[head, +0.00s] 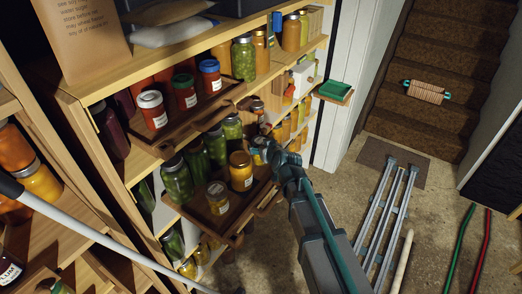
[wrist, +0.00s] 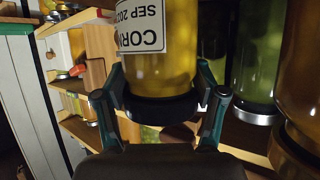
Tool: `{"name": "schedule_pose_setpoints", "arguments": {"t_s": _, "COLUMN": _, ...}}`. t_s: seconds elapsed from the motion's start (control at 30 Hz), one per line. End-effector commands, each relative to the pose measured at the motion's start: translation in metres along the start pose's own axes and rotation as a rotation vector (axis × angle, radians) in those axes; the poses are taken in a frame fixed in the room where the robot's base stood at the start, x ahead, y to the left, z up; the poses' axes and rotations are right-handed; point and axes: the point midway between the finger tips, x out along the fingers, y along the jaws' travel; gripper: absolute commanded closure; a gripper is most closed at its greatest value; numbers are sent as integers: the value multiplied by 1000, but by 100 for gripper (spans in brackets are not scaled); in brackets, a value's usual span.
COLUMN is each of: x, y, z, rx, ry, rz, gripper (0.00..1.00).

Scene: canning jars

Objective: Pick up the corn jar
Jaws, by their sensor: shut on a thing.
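The corn jar (wrist: 160,65) holds yellow contents and has a white label reading "COR" and "SEP", upside down in the wrist view. Its dark lid is between the fingers of my gripper (wrist: 162,100), which is shut on it. In the head view my gripper (head: 260,148) is at the right end of a wooden shelf tray, and it hides most or all of the corn jar. I cannot tell whether the jar's base touches the tray.
An amber jar (head: 240,172) stands close left of my gripper, with green jars (head: 178,180) behind and beside it. Shelves (head: 160,150) rise above the tray. A ladder (head: 385,215) lies on the floor.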

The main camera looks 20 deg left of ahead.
Motion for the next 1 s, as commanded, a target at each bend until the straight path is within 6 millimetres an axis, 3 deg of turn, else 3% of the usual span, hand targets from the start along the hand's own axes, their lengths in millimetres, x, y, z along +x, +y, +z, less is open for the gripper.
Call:
{"name": "schedule_pose_setpoints", "arguments": {"t_s": 0.1, "x": -6, "y": 0, "z": -12, "rx": -1, "ry": 6, "rz": 1, "gripper": 85}}
{"name": "schedule_pose_setpoints", "arguments": {"t_s": 0.43, "x": -79, "y": 13, "z": -43, "rx": 0, "ry": 6, "rz": 2, "gripper": 85}}
{"name": "schedule_pose_setpoints", "arguments": {"t_s": 0.7, "x": -139, "y": 27, "z": -41, "rx": 0, "ry": 4, "rz": 2, "gripper": 85}}
{"name": "schedule_pose_setpoints", "arguments": {"t_s": 1.0, "x": -168, "y": 34, "z": -44, "rx": 0, "ry": 2, "rz": 1, "gripper": 85}}
